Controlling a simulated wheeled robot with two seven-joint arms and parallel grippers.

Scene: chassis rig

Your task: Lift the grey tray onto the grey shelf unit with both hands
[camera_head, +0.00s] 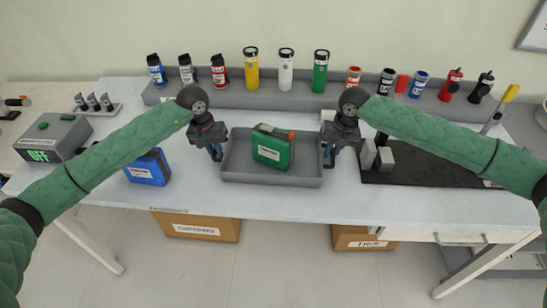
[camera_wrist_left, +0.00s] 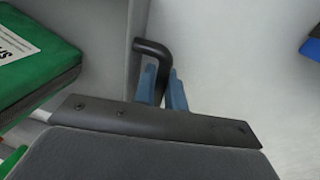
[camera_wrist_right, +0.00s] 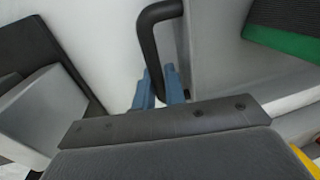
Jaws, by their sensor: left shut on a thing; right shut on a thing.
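The grey tray (camera_head: 300,181) is on the white table in the head view, with a green case (camera_head: 272,147) lying in it. My left gripper (camera_head: 216,154) is at the tray's left side, shut on its dark handle (camera_wrist_left: 150,48). My right gripper (camera_head: 331,158) is at the tray's right side, shut on the other dark handle (camera_wrist_right: 150,25). The blue fingers of each gripper close around a handle in the wrist views. The tray looks level; whether it touches the table is hard to tell. The grey shelf unit (camera_head: 335,98) runs along the back of the table, bearing several bottles and canisters.
A blue case (camera_head: 148,168) lies left of the tray, near a grey box with an OFF display (camera_head: 52,138). A black mat (camera_head: 425,172) with grey blocks lies close to the right gripper. Cardboard boxes (camera_head: 197,227) stand under the table.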

